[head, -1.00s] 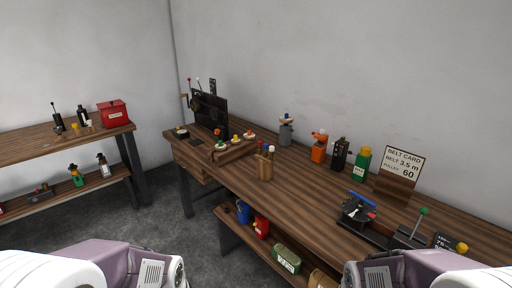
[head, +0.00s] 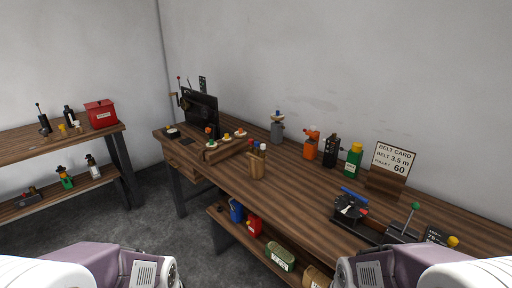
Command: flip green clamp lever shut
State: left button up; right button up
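A lever with a green knob (head: 415,206) stands up from a dark base (head: 402,233) at the right part of the long wooden workbench (head: 290,203). Its rod leans slightly to the right, with the knob well above the base. Only upper parts of my two arms show at the bottom corners. Neither gripper is in view, and both are away from the lever in this picture.
A black device with a blue bar (head: 353,193) sits left of the green lever. Behind stand a belt card sign (head: 395,158), a green bottle (head: 354,160) and an orange bottle (head: 310,146). The middle bench top is clear. Another shelf bench (head: 62,140) is at left.

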aim_at(415, 206)
jog(key=z, duration=1.45)
